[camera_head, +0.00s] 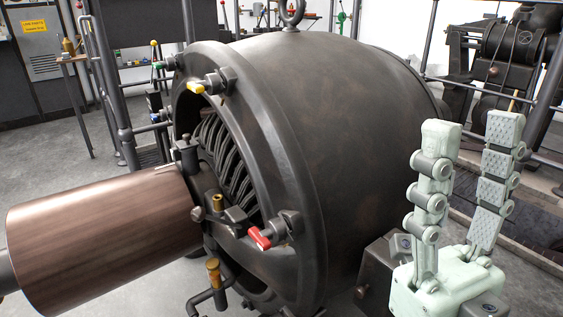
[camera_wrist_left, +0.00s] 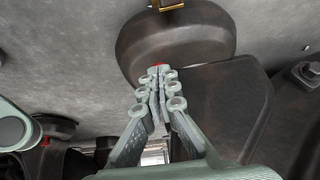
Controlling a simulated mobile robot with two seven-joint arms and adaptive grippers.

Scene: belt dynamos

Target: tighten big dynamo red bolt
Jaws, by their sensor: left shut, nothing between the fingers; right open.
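The big dynamo (camera_head: 330,110) is a dark metal drum in the middle of the head view. Its red bolt (camera_head: 262,238) has a red-tipped handle and sits low on the front rim. My right gripper (camera_head: 470,130) is right of the dynamo, fingers upright and spread, with nothing between them. My left gripper (camera_wrist_left: 160,75) shows only in the left wrist view. Its fingers are together and empty. A small red bit (camera_wrist_left: 159,66) shows just past its fingertips, against a dark rounded metal part (camera_wrist_left: 185,40). I cannot tell whether they touch.
A yellow-handled bolt (camera_head: 197,88) and a green-handled bolt (camera_head: 160,65) sit higher on the rim. A brown cylinder (camera_head: 105,235) juts out at the left. Railings (camera_head: 110,90) stand behind. Another dark machine (camera_head: 510,50) is at the back right.

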